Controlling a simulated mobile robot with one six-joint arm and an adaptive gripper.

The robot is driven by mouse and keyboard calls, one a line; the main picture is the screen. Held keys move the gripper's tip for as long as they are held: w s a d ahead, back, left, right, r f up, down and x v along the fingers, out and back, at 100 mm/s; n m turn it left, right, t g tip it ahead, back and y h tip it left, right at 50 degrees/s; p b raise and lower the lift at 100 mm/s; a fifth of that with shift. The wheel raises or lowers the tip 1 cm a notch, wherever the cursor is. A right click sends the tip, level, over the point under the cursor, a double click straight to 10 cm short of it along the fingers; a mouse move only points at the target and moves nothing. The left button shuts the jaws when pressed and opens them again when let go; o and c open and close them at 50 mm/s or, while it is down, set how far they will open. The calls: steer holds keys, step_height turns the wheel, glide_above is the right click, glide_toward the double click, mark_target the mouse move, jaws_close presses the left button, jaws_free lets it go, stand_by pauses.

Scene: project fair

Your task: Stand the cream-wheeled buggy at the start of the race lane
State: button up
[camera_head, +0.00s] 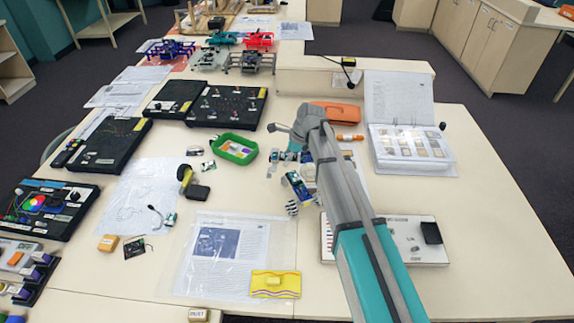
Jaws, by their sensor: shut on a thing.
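My grey and teal arm reaches in from the bottom right over the table. Its far end is a grey joint near the middle of the table. My gripper's fingers cannot be made out; the arm seems to hide them. A small blue and white item with wheel-like grey parts (298,187) shows tilted at the arm's left edge. A smaller blue and dark item (287,157) shows just above it. I cannot tell if either is the cream-wheeled buggy. Several vehicle-like models, including a red one (258,39) and a blue one (169,49), stand at the back. No race lane is clearly recognisable.
A green tray (254,154) and black kit boards (108,145) lie left of the arm. An open binder (412,150) and an orange case (335,113) lie to the right. A white board (424,254) is partly behind the arm. The table's right front is bare.

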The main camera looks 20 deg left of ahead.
mark_target(300, 157)
steer(key=shift+w+a+f+b, duration=0.2)
steer(key=shift+w+f+b, duration=0.1)
steer(key=shift+f, duration=0.25)
steer(key=shift+s+f+b, duration=0.1)
steer(key=shift+f+b, duration=1.2)
steer(key=shift+b, duration=0.05)
steer(key=shift+f, duration=0.15)
steer(key=o, duration=1)
steer(key=shift+d, duration=0.1)
steer(key=shift+c, duration=0.2)
steer(key=shift+r, duration=0.2)
steer(key=p+v, duration=0.2)
steer(key=shift+r+p, duration=0.3)
steer(key=p+v, duration=0.8)
steer(key=v, duration=0.1)
steer(key=shift+d+r+p, duration=0.15)
steer(key=shift+d+p, duration=0.05)
steer(key=shift+p, duration=0.1)
